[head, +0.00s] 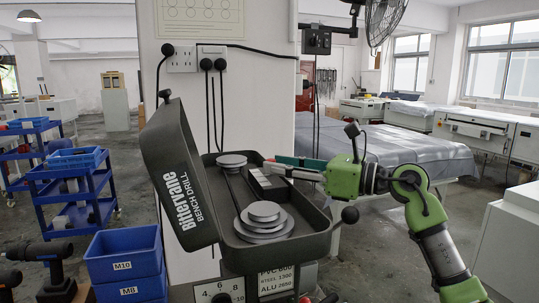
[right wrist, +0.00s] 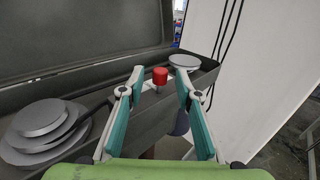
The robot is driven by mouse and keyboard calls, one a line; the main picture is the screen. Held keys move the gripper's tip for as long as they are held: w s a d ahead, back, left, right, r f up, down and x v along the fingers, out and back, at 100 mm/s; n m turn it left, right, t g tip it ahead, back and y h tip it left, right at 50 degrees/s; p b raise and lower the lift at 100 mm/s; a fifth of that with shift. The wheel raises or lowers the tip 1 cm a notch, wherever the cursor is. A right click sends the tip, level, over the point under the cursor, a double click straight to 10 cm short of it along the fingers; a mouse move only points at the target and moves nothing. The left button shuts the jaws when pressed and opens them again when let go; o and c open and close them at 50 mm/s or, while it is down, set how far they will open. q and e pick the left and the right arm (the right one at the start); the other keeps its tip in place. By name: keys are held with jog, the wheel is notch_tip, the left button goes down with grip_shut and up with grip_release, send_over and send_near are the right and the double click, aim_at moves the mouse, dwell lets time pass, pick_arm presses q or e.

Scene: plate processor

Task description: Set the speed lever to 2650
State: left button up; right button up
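The bench drill's dark pulley housing (head: 240,246) stands with its lid (head: 180,170) swung open to the left. Inside are a stepped stack of grey pulleys (head: 263,217) and a smaller pulley (head: 232,159) farther back. My right gripper (head: 272,165) reaches over the housing from the right. In the right wrist view, its teal-padded fingers (right wrist: 160,78) are open, with a red knob (right wrist: 160,74) between the tips and gaps on both sides. Whether this knob belongs to the speed lever is unclear. A plate (head: 276,282) below reads PVC 800, STEEL 1300, ALU 2650. My left gripper is not in view.
A black ball knob (head: 350,215) sticks out at the housing's right side. Black cables hang on the white pillar (head: 275,95) behind. Blue bins (head: 125,262) and a cordless drill (head: 50,262) are at lower left. A covered table (head: 400,148) stands behind my right arm.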

jog(key=shift+x, duration=1)
jog(key=shift+w+a+p, duration=0.2)
jog(key=shift+a+p, duration=0.15)
jog(key=shift+c, duration=0.3)
grip_shut()
jog(key=shift+w+a, duration=0.2)
jog(key=shift+w, duration=0.6)
jog(key=shift+w+a, duration=0.2)
jog(key=shift+w, duration=0.6)
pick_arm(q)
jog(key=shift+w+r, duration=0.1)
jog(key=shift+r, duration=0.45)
pick_arm(e)
jog(key=shift+s+d+r, duration=0.1)
jog(key=shift+r, duration=0.15)
